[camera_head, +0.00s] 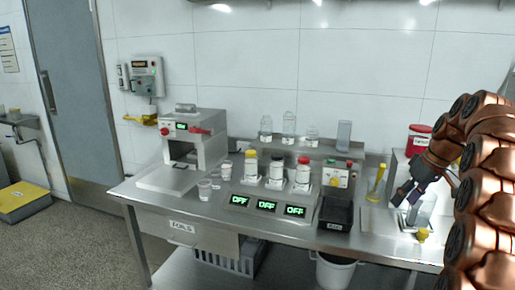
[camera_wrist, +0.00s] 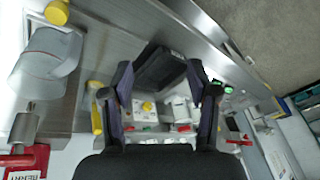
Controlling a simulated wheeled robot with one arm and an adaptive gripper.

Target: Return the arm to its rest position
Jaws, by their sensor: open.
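My copper-coloured arm (camera_head: 478,170) fills the right side of the head view, bent so that its end reaches left over the right end of the steel bench (camera_head: 385,240). My gripper (camera_head: 402,192) hangs above that end, beside a clear vessel with a yellow cap (camera_head: 423,234). In the wrist view, the two dark fingers of my gripper (camera_wrist: 160,82) stand well apart with nothing held between them. A black tray (camera_wrist: 160,68) shows beyond and between the fingers. Part of the arm is cut off by the right picture edge.
The black tray (camera_head: 335,213) stands left of my gripper. A mill unit (camera_head: 270,200) with several capped bottles and three "OFF" displays is further left. A red container (camera_head: 418,140) stands behind my gripper. A white bucket (camera_head: 335,272) is under the bench.

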